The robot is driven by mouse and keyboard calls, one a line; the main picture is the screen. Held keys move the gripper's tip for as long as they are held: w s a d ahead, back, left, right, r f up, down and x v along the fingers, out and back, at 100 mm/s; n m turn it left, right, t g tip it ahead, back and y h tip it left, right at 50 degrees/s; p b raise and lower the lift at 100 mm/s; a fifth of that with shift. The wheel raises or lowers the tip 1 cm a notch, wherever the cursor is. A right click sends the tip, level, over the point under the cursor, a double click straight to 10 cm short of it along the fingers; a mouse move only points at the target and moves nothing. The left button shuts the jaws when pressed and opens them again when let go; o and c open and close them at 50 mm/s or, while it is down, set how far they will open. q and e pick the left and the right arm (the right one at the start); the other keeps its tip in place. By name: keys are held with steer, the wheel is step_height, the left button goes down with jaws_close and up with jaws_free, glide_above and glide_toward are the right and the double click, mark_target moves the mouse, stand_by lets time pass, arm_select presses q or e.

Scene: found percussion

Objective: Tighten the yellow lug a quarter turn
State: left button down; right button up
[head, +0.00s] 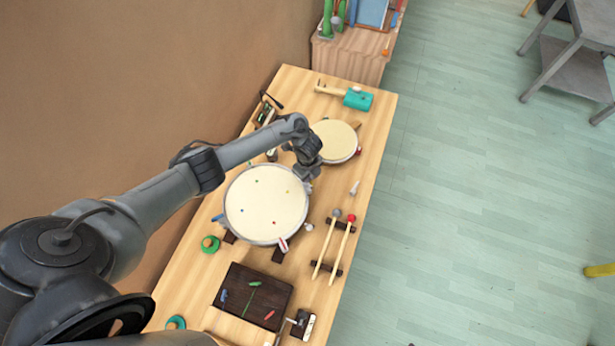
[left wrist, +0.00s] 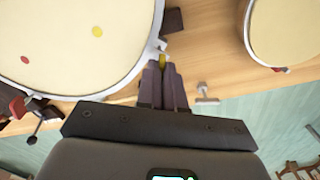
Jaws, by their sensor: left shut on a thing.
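The large drum (head: 266,204) with a cream head and small coloured dots lies on the table; it fills the upper left of the left wrist view (left wrist: 70,45). The yellow lug (left wrist: 163,62) sits at its rim, between my left fingertips. My left gripper (head: 308,176) reaches down at the drum's upper right edge, and in the left wrist view its dark fingers (left wrist: 163,72) are closed on the lug. The gripper hides the lug in the head view. A red-and-white lug (head: 283,245) and a blue lug (head: 217,217) stand elsewhere on the rim. My right gripper is not in view.
A smaller drum (head: 332,141) lies just beyond my left gripper. A small pale T-shaped piece (head: 354,188) stands to the right. Two sticks (head: 330,248) lie on a rack. A teal mallet (head: 357,99) lies at the far end, a dark board (head: 240,302) at the near end.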

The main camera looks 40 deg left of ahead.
arm_select(q)
steer(key=shift+m+b, duration=0.45)
steer(key=shift+m, duration=0.75)
steer(key=c, duration=1.3)
jaws_free()
steer(key=shift+o, duration=0.2)
step_height(320, 180, up, 11)
steer(key=p, duration=0.2)
steer(key=shift+p, duration=0.4)
